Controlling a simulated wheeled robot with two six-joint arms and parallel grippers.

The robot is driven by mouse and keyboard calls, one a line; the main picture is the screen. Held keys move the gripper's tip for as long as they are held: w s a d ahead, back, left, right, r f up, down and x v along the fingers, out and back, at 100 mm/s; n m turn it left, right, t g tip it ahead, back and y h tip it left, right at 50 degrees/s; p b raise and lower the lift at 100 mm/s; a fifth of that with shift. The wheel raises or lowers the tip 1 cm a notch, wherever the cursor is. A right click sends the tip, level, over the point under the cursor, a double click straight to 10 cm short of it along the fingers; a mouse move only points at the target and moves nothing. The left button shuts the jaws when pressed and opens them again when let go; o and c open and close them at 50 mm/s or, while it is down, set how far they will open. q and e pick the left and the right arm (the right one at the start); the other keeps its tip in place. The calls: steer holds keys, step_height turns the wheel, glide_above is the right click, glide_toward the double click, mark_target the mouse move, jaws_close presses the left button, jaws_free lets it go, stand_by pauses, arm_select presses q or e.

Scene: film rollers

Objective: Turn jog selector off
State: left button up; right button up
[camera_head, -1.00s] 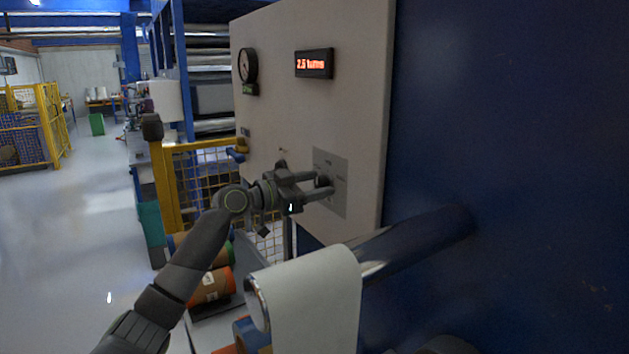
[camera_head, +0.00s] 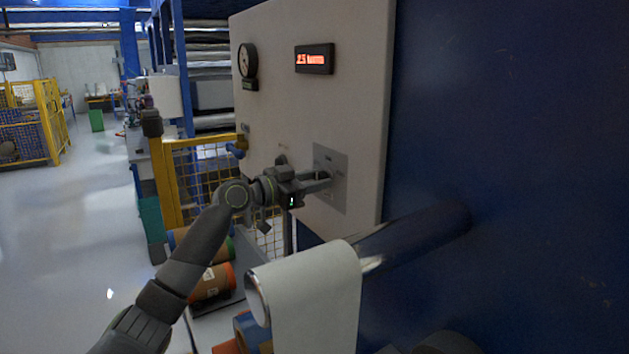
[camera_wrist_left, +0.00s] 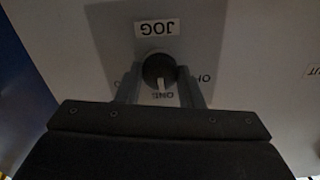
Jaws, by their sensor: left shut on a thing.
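The jog selector (camera_wrist_left: 158,72) is a round dark knob with a white pointer line, on a grey plate (camera_head: 337,193) of the beige panel. In the left wrist view the JOG label (camera_wrist_left: 157,28) appears upside down above it. The pointer line points down in that view, toward a label (camera_wrist_left: 170,97) that seems to read ONE. My left gripper (camera_head: 326,177) is shut on the knob, one finger on each side. In the head view the fingers mostly hide the knob. Labels beside the fingers are partly covered. My right gripper is not in view.
A gauge (camera_head: 247,61) and a red-lit display (camera_head: 314,60) sit higher on the beige panel (camera_head: 290,110). A metal roller with white film (camera_head: 318,300) sticks out below. A yellow mesh fence (camera_head: 203,172) and coloured rolls (camera_head: 212,284) are left of it.

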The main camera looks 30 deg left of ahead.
arm_select(q)
steer(key=n, duration=0.3)
steer(key=shift+p, duration=0.3)
steer(key=n+p, duration=0.1)
steer(key=n, duration=0.1)
steer(key=shift+r+n, duration=0.1)
steer(key=shift+n, duration=0.3)
steer(key=n+p, duration=0.2)
steer(key=n, duration=0.3)
steer(key=shift+a, duration=0.1)
steer(key=shift+n, duration=0.4)
steer(key=o, duration=1)
steer(key=shift+c, duration=0.2)
